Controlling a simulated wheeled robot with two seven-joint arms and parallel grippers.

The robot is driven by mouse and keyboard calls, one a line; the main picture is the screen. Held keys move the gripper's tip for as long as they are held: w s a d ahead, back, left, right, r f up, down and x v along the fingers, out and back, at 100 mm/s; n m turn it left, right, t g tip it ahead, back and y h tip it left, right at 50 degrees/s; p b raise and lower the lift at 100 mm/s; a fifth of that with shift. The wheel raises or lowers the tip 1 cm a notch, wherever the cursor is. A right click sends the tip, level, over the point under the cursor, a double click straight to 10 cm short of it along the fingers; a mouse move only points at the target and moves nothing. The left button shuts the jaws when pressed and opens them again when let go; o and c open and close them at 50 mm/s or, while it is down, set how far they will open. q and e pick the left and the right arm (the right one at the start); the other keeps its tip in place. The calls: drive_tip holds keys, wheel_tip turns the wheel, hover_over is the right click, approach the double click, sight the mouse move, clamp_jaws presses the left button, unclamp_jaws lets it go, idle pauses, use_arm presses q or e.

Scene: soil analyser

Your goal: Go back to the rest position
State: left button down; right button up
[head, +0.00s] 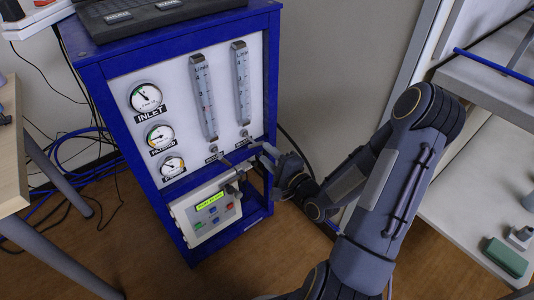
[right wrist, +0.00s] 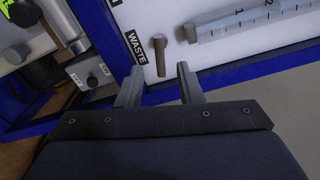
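The blue-framed soil analyser (head: 270,60) stands in the middle of the head view, with gauges and two flow tubes on its white panel. My right gripper (head: 256,165) is in front of the panel's lower right part, near the small valves under the tubes. In the right wrist view its two fingers (right wrist: 160,76) are apart with nothing held between them. A valve handle (right wrist: 160,56) beside the WASTE label lies just beyond the fingertips; I see no clear contact. My left gripper is not in view.
A control box (head: 207,210) with a lit display is mounted low on the analyser, close below my right gripper. A wooden table (head: 10,150) stands at left, with cables on the floor behind it. A shelf unit (head: 490,85) stands at right, close to my right arm.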

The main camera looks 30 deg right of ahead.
idle(0.3)
drive_tip(key=s+a+r+n+g+y, duration=0.1)
drive_tip(key=s+a+r+n+g, duration=0.25)
drive_tip(key=s+n, duration=0.3)
drive_tip(key=s+a+r+n+g+y, duration=0.1)
drive_tip(key=s+a+r+n+g, duration=0.1)
drive_tip(key=s+a+n+g, duration=0.5)
drive_tip(key=s+a+r+n+g+y, duration=0.1)
drive_tip(key=s+a+r+n+g, duration=0.15)
drive_tip(key=s+n, duration=0.4)
wheel_tip(320, 180, up, 34)
drive_tip(key=s+m+p, duration=0.1)
drive_tip(key=p, duration=3.2)
drive_tip(key=shift+s+d+m+t, duration=0.3)
drive_tip(key=shift+s+d, duration=0.1)
